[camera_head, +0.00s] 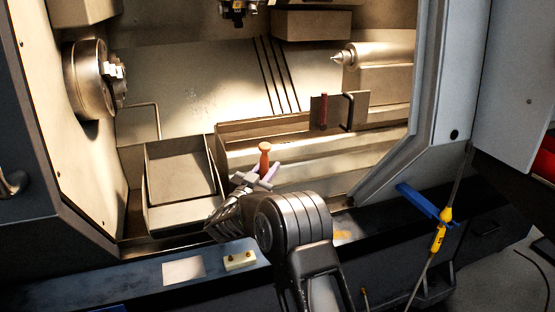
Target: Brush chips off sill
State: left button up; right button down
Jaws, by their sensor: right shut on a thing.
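My right gripper (257,179) reaches up from the bottom middle into the machine opening. Its pale fingers are shut on an orange-handled tool (265,154), which stands roughly upright with its rounded end up. The lower part of the tool is hidden by the fingers and wrist, so I cannot see any bristles. The dark sill (135,275) runs along the front of the opening, below and in front of the gripper. A small orange-tan patch (343,234) lies on it right of my arm; I cannot tell whether it is chips. My left gripper is not in view.
A grey open bin (180,205) stands left of the gripper. The chuck (90,80) is at left, the tailstock (370,58) at right. A pale card (184,270) and a block with two knobs (240,261) are on the sill. A blue bar (425,204) and yellow hose fitting (439,237) are at right.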

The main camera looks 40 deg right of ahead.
jog(key=shift+w+d+r, duration=0.1)
jog(key=shift+d, duration=0.1)
jog(key=shift+f+b, duration=1.7)
jog(key=shift+f, duration=0.85)
